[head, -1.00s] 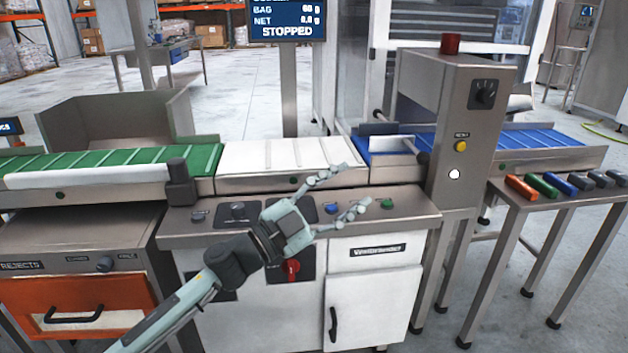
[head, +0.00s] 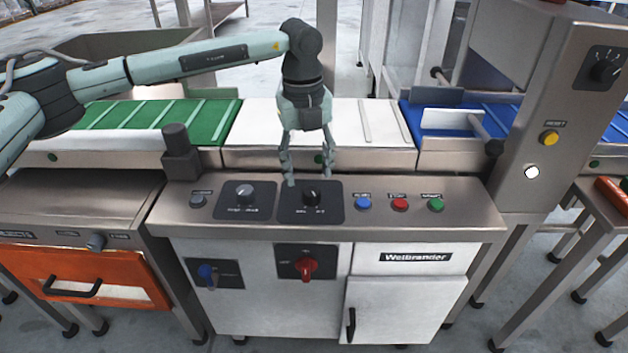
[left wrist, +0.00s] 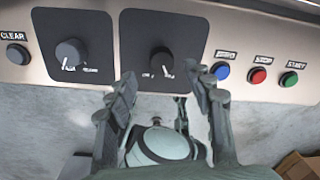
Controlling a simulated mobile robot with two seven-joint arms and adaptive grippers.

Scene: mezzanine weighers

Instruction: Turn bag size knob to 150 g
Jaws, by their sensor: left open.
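Two dials sit on the sloped steel panel: a grey knob (head: 244,191) on a dark plate at left and a black knob (head: 311,198) on a dark plate at centre. Their printed labels are too small to read, so I cannot tell which sets bag size. My left gripper (head: 309,180) reaches down from above, open and empty, with its fingertips just behind the black knob. In the left wrist view, the black knob (left wrist: 161,61) lies between and beyond the open fingers (left wrist: 161,82), apparently untouched. The grey knob (left wrist: 71,52) is left of them. My right gripper is out of view.
Blue (head: 363,203), red (head: 400,204) and green (head: 436,204) buttons stand right of the black knob, a small grey one (head: 198,201) at far left. A red rotary switch (head: 306,267) is below.

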